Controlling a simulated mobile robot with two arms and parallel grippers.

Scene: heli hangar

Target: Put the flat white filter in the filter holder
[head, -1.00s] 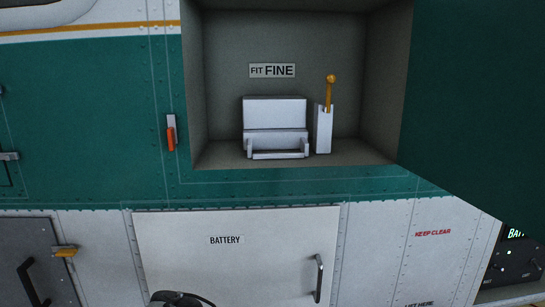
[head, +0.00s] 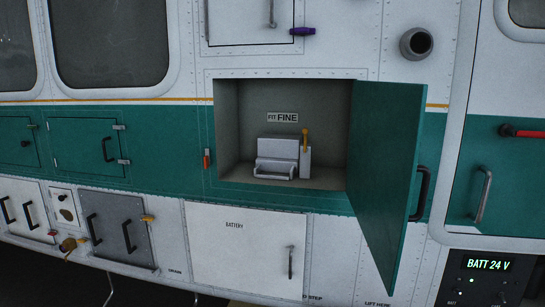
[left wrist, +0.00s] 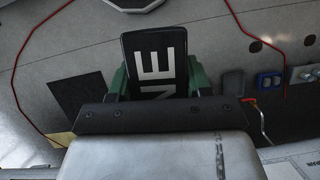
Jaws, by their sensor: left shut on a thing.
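The filter holder (head: 277,150) is a white bracket with a low front lip, on the floor of an open bay under a "FIT FINE" label (head: 283,117). An orange-yellow lever (head: 305,138) stands upright at its right side. The holder looks empty. In the left wrist view my left gripper (left wrist: 158,78) has green fingers shut on the sides of a flat piece (left wrist: 154,45). Its visible face is black with large white letters, of which "NE" is readable; I cannot see its other side. Neither gripper shows in the head view.
The bay's green door (head: 392,165) stands open to the right, jutting towards me. A closed white battery door (head: 240,250) lies below the bay. A "BATT 24 V" box (head: 490,275) is at lower right. In the left wrist view a red cable (left wrist: 40,42) runs along a grey surface.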

